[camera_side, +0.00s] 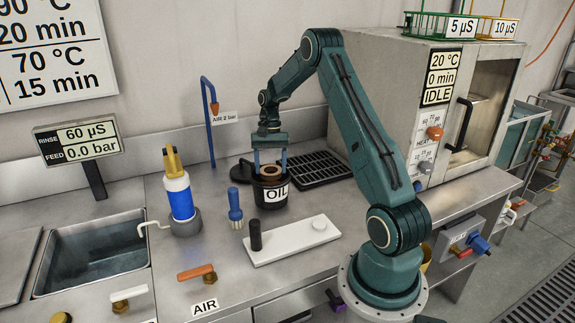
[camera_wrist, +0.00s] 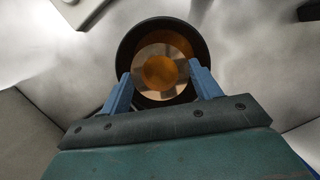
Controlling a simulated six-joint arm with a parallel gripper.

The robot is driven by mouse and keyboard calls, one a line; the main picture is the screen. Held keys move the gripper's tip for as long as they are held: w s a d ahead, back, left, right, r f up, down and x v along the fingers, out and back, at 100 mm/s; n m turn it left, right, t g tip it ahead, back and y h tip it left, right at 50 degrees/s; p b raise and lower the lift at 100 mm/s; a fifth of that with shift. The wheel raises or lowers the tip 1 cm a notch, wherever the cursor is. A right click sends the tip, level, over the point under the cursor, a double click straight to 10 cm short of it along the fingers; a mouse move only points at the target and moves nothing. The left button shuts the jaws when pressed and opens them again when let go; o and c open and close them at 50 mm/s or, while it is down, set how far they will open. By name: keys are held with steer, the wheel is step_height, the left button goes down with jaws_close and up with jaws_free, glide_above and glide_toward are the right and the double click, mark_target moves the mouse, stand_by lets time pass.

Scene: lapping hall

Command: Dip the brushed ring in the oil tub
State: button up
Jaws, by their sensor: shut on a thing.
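The dark oil tub (camera_side: 262,198), labelled OIL, stands on the steel bench, with its round rim also in the wrist view (camera_wrist: 127,48). My gripper (camera_side: 270,163) points down over the tub's mouth. Its two blue fingers are shut on the ring (camera_wrist: 142,67), one on each side, as the wrist view (camera_wrist: 162,84) shows. The ring is flat and shiny, with amber oil (camera_wrist: 178,40) visible behind it and through its hole. In the side view the ring (camera_side: 270,171) is at mouth level; whether it touches the oil I cannot tell.
A blue brush (camera_side: 235,207) stands left of the tub. A white board (camera_side: 292,243) with a black peg (camera_side: 255,234) lies in front. A black drain grate (camera_side: 320,170) is to the right, a dark lid (camera_side: 238,174) behind left. A blue-white bottle (camera_side: 180,197) and a sink (camera_side: 92,255) are farther left.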

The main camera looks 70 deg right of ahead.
steer(key=shift+r, duration=0.1)
stand_by(0.3)
steer(key=shift+r, duration=1.95)
